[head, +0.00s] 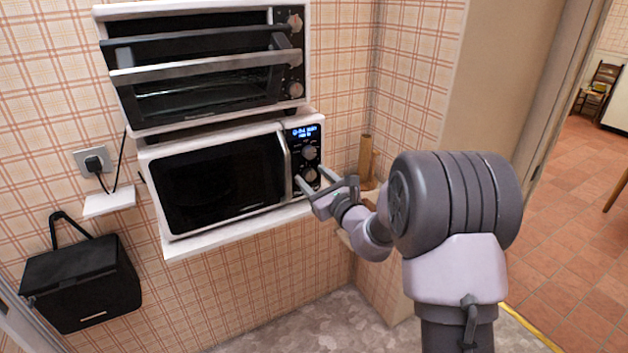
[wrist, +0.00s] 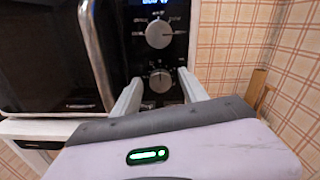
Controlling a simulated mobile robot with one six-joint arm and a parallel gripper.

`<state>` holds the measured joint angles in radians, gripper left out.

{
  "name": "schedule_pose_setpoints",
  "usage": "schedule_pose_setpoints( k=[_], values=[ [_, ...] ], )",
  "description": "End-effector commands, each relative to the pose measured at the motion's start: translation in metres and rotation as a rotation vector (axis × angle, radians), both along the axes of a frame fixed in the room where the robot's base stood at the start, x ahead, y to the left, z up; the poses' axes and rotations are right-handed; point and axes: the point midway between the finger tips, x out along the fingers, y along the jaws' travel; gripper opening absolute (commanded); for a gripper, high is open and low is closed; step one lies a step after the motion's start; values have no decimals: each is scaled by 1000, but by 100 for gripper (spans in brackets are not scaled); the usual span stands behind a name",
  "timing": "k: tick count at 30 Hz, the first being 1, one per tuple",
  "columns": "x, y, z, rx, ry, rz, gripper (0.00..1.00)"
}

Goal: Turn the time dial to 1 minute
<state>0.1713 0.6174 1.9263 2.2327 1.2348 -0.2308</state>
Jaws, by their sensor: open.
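The white microwave (head: 220,180) has a black control panel on its right side, with a lit blue display (head: 303,132) too small to read surely. Below the display are an upper dial (head: 309,153) and a lower dial (head: 310,174), both round and grey. The wrist view shows the upper dial (wrist: 159,33) and the lower dial (wrist: 160,80) larger; I cannot read which one sets the time. My gripper (wrist: 160,84) is open, with one finger on each side of the lower dial. I cannot tell whether either finger touches it. In the head view my gripper (head: 311,178) is at the panel's lower part.
A toaster oven (head: 205,65) stands above the microwave. The microwave's handle (wrist: 97,55) is just left of the panel. A wooden object (head: 365,155) stands to the right by the plaid wall.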

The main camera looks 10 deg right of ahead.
Motion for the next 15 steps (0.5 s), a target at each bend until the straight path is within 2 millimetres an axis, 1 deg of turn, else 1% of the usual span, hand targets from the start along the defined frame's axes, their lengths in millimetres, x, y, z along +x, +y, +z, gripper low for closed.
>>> schedule_pose_setpoints(
  k=[4,5,6,11,12,13,15],
  values=[
    [0,0,0,0,0,0,51],
    [0,0,0,0,0,0,49],
    [0,0,0,0,0,0,41],
    [0,0,0,0,0,0,10],
    [0,0,0,0,0,0,2],
    [0,0,0,0,1,0,0],
    [-1,0,0,0,1,0,0]
  ],
)
